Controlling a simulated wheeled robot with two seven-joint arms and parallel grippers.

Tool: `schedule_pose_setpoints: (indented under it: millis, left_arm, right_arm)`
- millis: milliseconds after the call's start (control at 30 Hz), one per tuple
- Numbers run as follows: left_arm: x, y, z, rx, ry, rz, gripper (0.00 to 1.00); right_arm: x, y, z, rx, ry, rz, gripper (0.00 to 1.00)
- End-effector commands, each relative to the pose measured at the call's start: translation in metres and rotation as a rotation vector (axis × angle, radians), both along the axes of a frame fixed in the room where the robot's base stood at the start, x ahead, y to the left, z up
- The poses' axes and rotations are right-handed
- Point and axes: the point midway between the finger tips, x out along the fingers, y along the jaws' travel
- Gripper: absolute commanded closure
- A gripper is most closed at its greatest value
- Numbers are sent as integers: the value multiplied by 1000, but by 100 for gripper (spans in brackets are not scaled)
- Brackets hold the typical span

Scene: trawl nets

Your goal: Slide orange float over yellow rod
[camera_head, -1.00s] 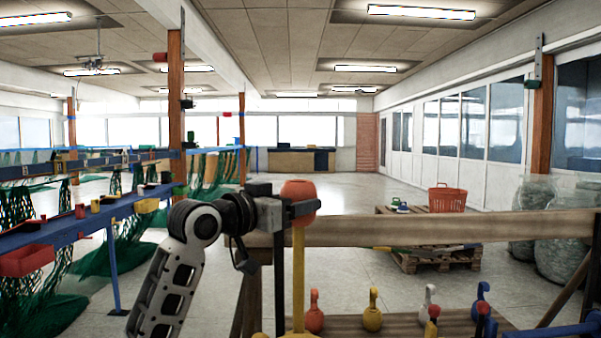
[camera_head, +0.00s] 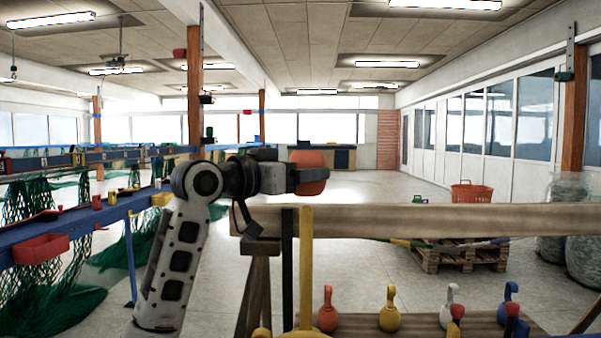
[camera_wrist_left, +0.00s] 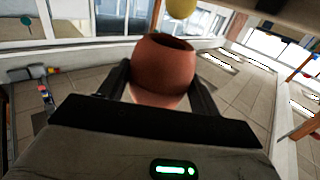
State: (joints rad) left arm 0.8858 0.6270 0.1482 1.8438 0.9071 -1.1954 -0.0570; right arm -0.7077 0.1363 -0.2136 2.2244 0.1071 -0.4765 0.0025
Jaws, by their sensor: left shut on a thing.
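My left gripper (camera_head: 308,176) is shut on the orange float (camera_head: 308,163) and holds it up above the wooden beam. In the left wrist view the float (camera_wrist_left: 163,72) sits between the two fingers, with a dark opening in its end. The yellow rod (camera_head: 306,265) stands upright in the head view. Its top shows just below the float, with a small gap between them in the picture. A yellow rounded thing (camera_wrist_left: 182,8) shows at the top edge of the wrist view; I cannot tell whether it is the rod's end.
A dark upright rod (camera_head: 287,268) stands left of the yellow one. A wooden beam (camera_head: 420,221) runs across behind them. Several coloured floats with loops, such as a yellow one (camera_head: 390,317), stand on a board at the lower right. A red basket (camera_head: 472,193) is farther back.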

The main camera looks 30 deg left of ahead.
Motion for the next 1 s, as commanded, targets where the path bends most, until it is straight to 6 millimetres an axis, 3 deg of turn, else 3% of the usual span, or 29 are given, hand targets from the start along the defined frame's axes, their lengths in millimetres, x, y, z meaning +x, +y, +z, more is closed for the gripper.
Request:
schedule_pose_setpoints:
  millis: [1000]
  left_arm:
    - [0, 0, -68, 0, -1, 1, 60]
  right_arm:
    - [-1, 2, -21, -10, -50, 17, 12]
